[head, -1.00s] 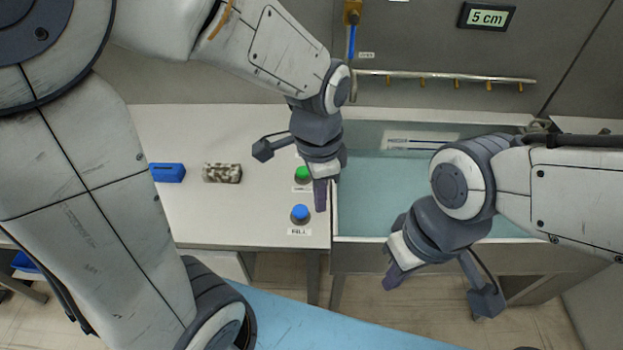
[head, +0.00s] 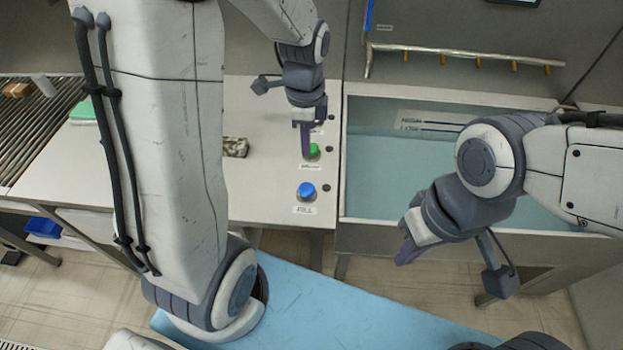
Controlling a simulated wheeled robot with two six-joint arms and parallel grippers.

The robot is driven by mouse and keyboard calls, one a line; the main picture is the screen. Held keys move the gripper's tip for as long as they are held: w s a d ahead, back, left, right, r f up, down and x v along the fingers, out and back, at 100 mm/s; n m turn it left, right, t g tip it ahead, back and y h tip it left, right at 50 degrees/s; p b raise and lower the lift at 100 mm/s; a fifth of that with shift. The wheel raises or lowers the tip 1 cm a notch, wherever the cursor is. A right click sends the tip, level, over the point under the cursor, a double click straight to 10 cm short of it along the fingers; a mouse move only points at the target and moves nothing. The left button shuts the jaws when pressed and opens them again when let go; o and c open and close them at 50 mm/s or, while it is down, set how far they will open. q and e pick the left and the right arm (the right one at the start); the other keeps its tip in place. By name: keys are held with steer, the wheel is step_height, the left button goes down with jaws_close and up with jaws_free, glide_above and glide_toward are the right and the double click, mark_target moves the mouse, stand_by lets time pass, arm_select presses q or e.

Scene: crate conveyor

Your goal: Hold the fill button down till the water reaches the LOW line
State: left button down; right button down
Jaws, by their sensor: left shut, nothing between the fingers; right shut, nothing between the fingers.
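The blue button (head: 306,190) has a FILL label in front of it and stands on the white counter. Behind it is a green button (head: 314,150), its label too small to read. My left gripper (head: 306,150) is shut and empty, pointing down beside the green button; I cannot tell whether it touches. The FILL button is uncovered. The tank (head: 341,222) holds teal water (head: 400,175). My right gripper (head: 407,253) is shut and empty before the tank's front.
A mottled block (head: 235,147) lies on the counter left of the buttons. A pipe with brass nozzles (head: 460,54) runs above the tank. A roller conveyor (head: 40,125) is at the far left. The level display (head: 514,2) is almost cut off at the top.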

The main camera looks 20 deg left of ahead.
mark_target(307, 187)
arm_select(q)
step_height(307, 187, down, 13)
steer(key=shift+r+p, duration=0.2)
steer(key=shift+p, duration=0.45)
steer(key=shift+f, duration=0.1)
